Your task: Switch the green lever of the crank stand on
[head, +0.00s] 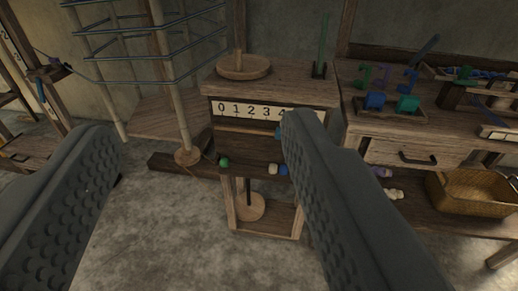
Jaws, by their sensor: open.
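The crank stand appears to be the wooden stand (290,90) near the middle, with a number strip (245,110) on its front. A thin green upright stick (322,45) rises from a dark base at the back right of its top and looks like the green lever. Whether it is on or off I cannot tell. My gripper (198,130) is open and empty, its two dark ribbed fingers wide apart in the foreground. The right finger covers part of the stand's front and the strip's right end. The green stick is beyond and above the right fingertip, apart from it.
A round wooden dish (243,67) with a peg sits on the stand's top left. A green knob (224,162) is low on its front left. A reel frame (165,50) stands at left. At right are a workbench (360,72) and a woven basket (470,195).

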